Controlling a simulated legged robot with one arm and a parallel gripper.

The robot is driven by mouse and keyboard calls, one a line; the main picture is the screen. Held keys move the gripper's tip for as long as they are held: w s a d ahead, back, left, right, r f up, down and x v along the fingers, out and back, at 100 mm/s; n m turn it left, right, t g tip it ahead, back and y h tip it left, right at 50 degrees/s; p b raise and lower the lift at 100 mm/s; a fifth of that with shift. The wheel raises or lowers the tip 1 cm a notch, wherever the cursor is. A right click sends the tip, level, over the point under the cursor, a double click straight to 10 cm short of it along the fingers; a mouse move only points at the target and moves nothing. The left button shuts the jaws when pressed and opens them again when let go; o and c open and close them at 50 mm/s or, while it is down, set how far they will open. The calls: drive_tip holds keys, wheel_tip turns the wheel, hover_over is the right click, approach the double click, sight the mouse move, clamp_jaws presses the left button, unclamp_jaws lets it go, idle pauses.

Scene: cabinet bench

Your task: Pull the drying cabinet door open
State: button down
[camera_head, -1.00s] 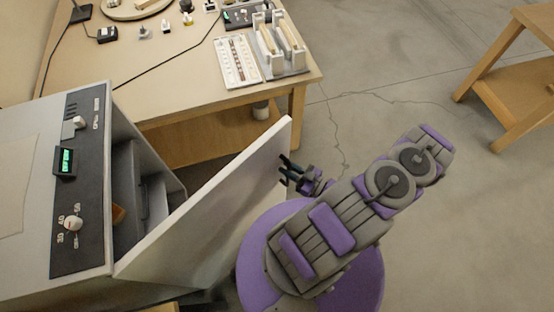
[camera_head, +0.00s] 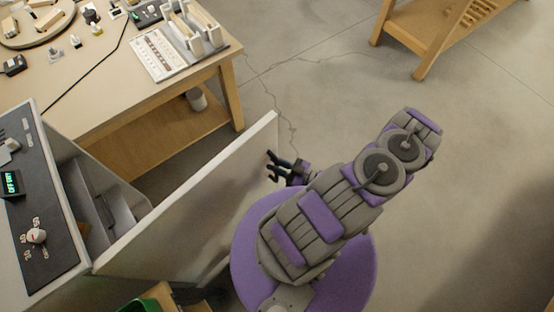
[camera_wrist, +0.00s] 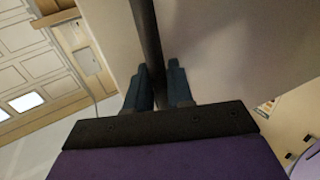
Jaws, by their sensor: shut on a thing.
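The drying cabinet (camera_head: 52,170) stands at the left of the head view, with its dark control panel, knob and green display. Its pale door (camera_head: 190,215) is swung well open, and part of the dark interior shows behind it. My gripper (camera_head: 270,166) is at the outer face of the door, near its free edge. In the wrist view my gripper (camera_wrist: 155,85) has its two fingers on either side of a dark vertical bar handle (camera_wrist: 148,35), shut on it. The handle is hidden by the fingers in the head view.
A wooden workbench (camera_head: 215,85) with a tray, a rack and small parts stands behind the cabinet. A second wooden table (camera_head: 400,45) is at the upper right. A green bin (camera_head: 150,302) shows at the bottom edge. The concrete floor (camera_head: 480,180) to the right is clear.

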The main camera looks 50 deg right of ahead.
drive_tip(key=shift+d, duration=0.1)
drive_tip(key=c, duration=1.2)
unclamp_jaws()
drive_tip(key=shift+o, duration=0.2)
drive_tip(key=v, duration=1.7)
drive_tip(key=shift+s+p, duration=0.25)
drive_tip(key=shift+p, duration=0.1)
drive_tip(key=shift+d, duration=0.1)
